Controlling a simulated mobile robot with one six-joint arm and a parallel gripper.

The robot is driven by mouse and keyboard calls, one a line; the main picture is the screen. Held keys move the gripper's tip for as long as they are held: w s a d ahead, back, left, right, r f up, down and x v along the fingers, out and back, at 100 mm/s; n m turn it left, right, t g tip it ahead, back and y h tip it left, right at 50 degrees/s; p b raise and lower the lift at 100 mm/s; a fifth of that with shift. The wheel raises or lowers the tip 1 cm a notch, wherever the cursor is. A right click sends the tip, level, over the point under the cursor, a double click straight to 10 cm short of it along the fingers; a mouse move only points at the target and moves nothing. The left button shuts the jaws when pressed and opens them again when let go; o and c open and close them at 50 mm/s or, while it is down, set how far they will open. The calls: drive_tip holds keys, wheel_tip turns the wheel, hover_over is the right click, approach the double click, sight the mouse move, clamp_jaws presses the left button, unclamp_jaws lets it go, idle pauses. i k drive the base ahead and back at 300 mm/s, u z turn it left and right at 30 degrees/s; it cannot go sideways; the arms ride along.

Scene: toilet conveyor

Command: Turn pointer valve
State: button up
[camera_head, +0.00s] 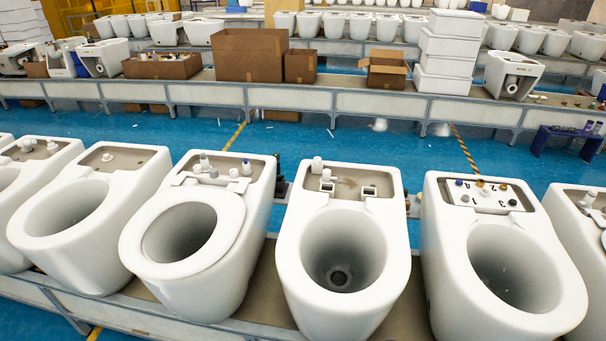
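A small white panel (488,201) with black numerals and small coloured knobs lies on the back deck of the right-hand toilet (440,240). The knobs include a blue one (459,183), an orange-yellow one (480,183) and a dark green one (512,202). Which of these is the pointer valve, and which way any pointer faces, is too small to tell. My gripper does not show in this view.
White toilets stand in a row on the near conveyor (265,295), including one with a seat ring (225,235) and an open one (390,285). Behind is a blue floor (350,145), then a second conveyor (290,98) with cardboard boxes (248,55) and stacked white boxes (447,50).

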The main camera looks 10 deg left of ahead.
sight(327, 177)
drive_tip(key=u, duration=0.2)
drive_tip(key=k, duration=0.2)
drive_tip(key=u, duration=2.05)
drive_tip(key=k, duration=0.65)
drive_tip(key=z, duration=0.25)
drive_tip(key=i, duration=1.65)
drive_tip(key=u, duration=0.25)
